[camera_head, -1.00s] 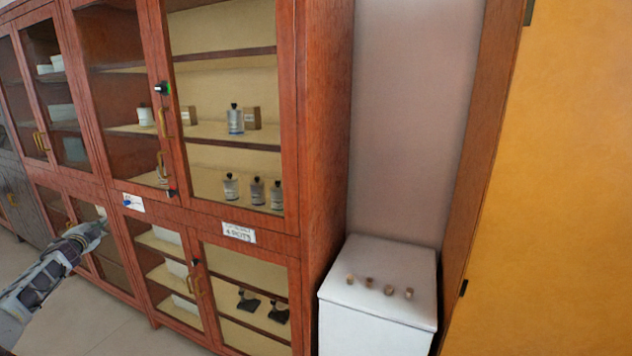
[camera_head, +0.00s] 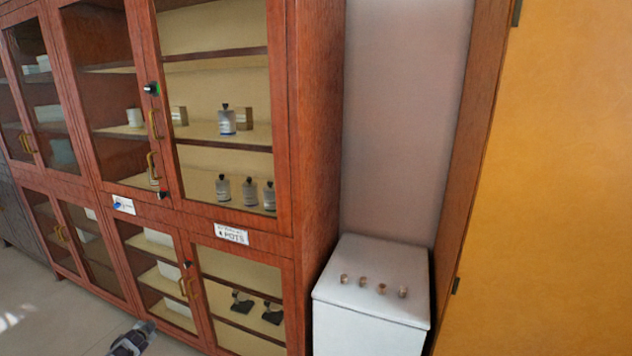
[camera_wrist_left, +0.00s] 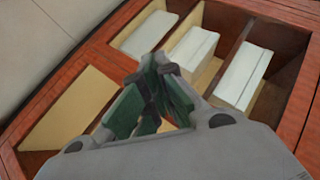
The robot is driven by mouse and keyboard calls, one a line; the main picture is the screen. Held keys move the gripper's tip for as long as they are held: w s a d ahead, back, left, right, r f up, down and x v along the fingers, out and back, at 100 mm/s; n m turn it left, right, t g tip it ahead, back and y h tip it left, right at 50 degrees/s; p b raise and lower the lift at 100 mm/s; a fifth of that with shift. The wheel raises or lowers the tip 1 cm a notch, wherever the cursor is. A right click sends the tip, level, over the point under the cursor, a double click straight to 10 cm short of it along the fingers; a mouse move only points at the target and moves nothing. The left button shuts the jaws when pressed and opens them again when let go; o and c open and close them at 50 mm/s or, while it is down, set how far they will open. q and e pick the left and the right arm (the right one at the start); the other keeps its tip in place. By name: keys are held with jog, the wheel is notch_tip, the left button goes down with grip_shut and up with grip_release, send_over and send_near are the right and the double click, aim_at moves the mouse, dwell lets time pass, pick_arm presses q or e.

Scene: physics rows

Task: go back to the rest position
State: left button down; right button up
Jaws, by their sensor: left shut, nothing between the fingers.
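My left gripper (camera_head: 133,339) shows at the bottom left of the head view, low in front of the cabinet's lower doors. In the left wrist view its green-padded fingers (camera_wrist_left: 152,98) are together with nothing between them. Beyond the fingers in that view are cabinet compartments with white boxes (camera_wrist_left: 189,55). The gripper appears apart from the cabinet. My right gripper is in neither view.
A red-brown glass-door cabinet (camera_head: 316,120) with brass handles fills the left and holds bottles (camera_head: 227,121) and boxes. A white chest (camera_head: 372,285) with several small knobs on top stands right of it. A yellow panel (camera_head: 550,180) is at far right. Floor (camera_head: 40,310) is clear at lower left.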

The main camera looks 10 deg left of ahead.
pick_arm(q)
jog(key=s+d+f+g+h, duration=0.2)
jog(key=s+d+f, duration=0.8)
jog(key=d+f, duration=0.35)
jog(key=s+d+f+g+h, duration=0.2)
jog(key=s+d+f, duration=0.8)
jog(key=d+f, duration=0.35)
jog(key=s+d+f+g, duration=0.1)
jog(key=s+d+f, duration=0.2)
jog(key=s+d, duration=0.3)
jog(key=s+d+f+g+h, duration=0.1)
jog(key=s+d+f, duration=0.2)
jog(key=s, duration=1)
jog(key=s+d+f+n+g+h, duration=0.1)
jog(key=s+d+f, duration=0.2)
jog(key=s+d, duration=0.6)
jog(key=shift+s+f, duration=0.35)
jog(key=shift+s, duration=0.05)
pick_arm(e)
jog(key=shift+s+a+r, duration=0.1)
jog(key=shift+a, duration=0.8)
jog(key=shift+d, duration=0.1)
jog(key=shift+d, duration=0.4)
pick_arm(q)
jog(key=shift+d, duration=0.1)
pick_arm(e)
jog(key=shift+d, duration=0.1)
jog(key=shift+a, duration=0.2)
